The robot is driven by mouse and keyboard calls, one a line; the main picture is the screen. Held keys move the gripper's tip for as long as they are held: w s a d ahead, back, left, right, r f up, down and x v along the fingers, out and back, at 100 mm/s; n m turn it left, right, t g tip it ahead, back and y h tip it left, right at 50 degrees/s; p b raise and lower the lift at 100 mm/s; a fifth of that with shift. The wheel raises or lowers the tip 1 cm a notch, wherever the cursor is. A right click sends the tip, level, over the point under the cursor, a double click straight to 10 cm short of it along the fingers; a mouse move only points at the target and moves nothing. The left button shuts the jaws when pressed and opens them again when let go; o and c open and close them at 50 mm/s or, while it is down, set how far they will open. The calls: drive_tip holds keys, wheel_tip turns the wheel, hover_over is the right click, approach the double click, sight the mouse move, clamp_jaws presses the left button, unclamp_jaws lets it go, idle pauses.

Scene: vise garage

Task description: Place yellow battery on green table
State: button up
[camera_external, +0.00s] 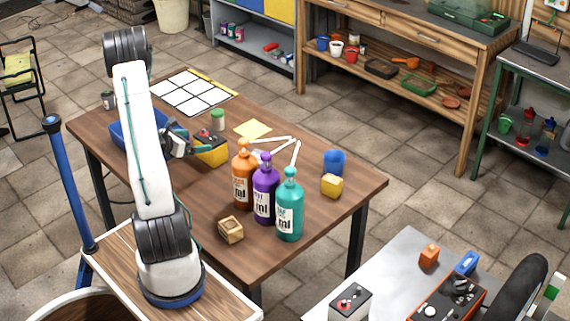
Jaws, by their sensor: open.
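The yellow battery (213,154), a yellow box with a dark top, stands on the brown wooden table (335,206). My gripper (190,143) is at the battery's left side, close to it. The gripper is open, but its fingers are small and partly hidden by my arm, so I cannot tell whether they touch the battery. The table with green legs (487,112) stands at the far right edge, with a grey top and a lower shelf.
Orange (243,180), purple (264,197) and teal (289,212) bottles stand right of the battery. A green-capped jar (217,119) stands behind it. A blue bin (119,136) is partly behind my arm. A dark flat object (536,52) lies on the green-legged table.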

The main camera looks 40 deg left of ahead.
drive_tip(key=shift+v, duration=2.35)
